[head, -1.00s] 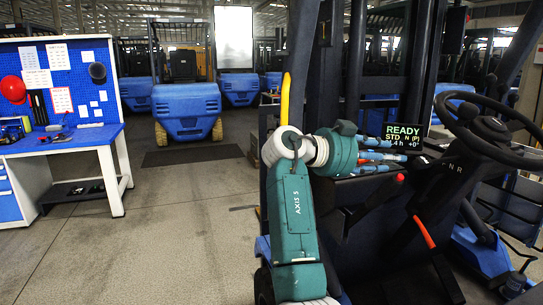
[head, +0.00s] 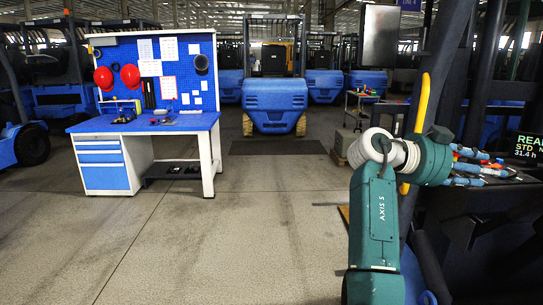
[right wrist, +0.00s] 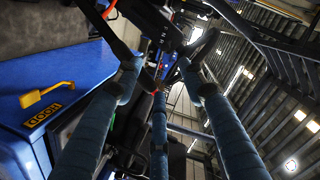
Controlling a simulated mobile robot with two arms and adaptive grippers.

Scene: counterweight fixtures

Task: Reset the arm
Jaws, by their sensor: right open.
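My right arm (head: 378,220), green with "AXIS 5" on it, rises from the bottom of the head view and bends right at a white and green wrist joint. My right gripper (head: 500,169), with blue-wrapped fingers, points right, beside the forklift's dark frame (head: 455,105) and below its display (head: 528,145). In the right wrist view the three fingers of the gripper (right wrist: 158,80) are spread apart with nothing between them. I cannot tell whether any finger touches the forklift. My left gripper is not in view.
A blue-topped workbench (head: 150,124) with a pegboard and red helmets stands at left. Another blue forklift (head: 275,95) is parked behind. The grey floor (head: 235,230) between is clear. In the wrist view, a blue panel (right wrist: 50,95) with a yellow handle (right wrist: 47,94) lies left of the fingers.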

